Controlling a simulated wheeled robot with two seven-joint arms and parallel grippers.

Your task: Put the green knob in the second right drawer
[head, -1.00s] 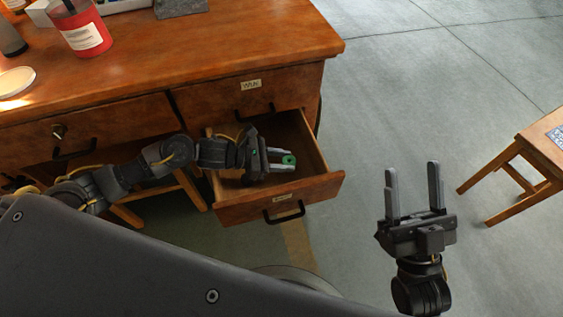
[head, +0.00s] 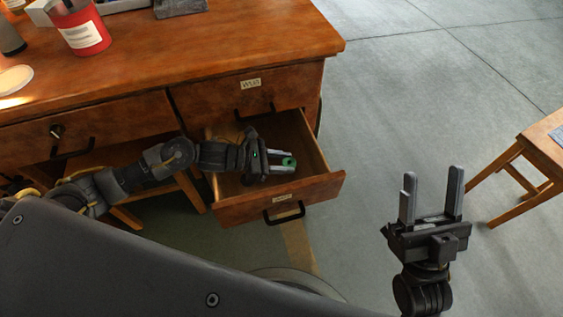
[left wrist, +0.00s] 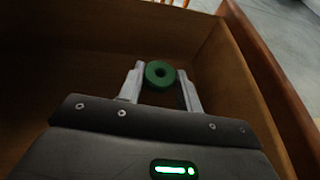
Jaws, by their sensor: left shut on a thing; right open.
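The green knob (head: 288,162) is a small round piece with a hole in its middle. My left gripper (head: 284,160) is shut on it, over the open second right drawer (head: 322,187). In the left wrist view the green knob (left wrist: 160,74) sits between the two fingertips of the left gripper (left wrist: 161,80), with the drawer's wooden floor and walls (left wrist: 215,62) around them. How far the knob is above the drawer floor I cannot tell. My right gripper (head: 431,195) is open and empty, right of the desk above the floor.
The top right drawer (head: 240,97) above is shut. A red labelled container (head: 88,38) and a pale round dish (head: 15,80) stand on the desk top (head: 200,60). A wooden stool (head: 530,160) stands at the right. The grey floor between is clear.

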